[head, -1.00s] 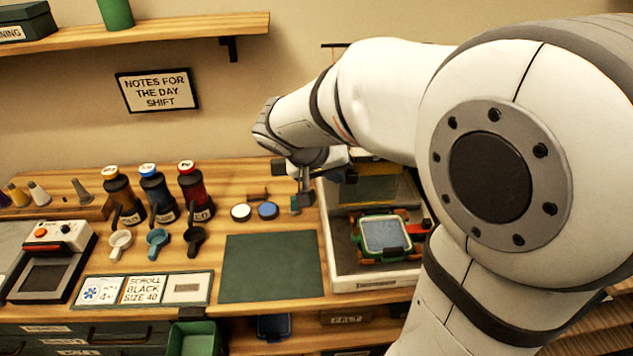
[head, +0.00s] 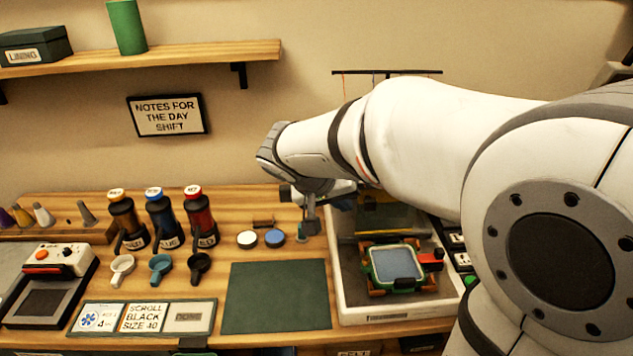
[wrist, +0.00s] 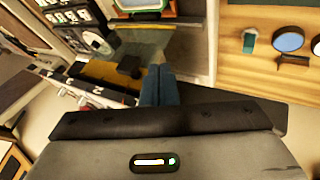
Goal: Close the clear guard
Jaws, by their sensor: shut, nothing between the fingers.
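In the wrist view the guard (wrist: 142,48) shows with a yellow strip (wrist: 108,76) along one edge. My gripper (head: 305,236) is shut and empty at the tray's left back side. In the wrist view its fingertips (wrist: 158,70) overlap the guard's edge; I cannot tell whether they touch it.
A white disc (head: 247,238) and a blue disc (head: 274,237) lie just left of my gripper. A green mat (head: 276,297) lies clear left of the tray. Several bottles (head: 161,219) and small cups stand further left. A black rail (head: 386,72) is on the wall.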

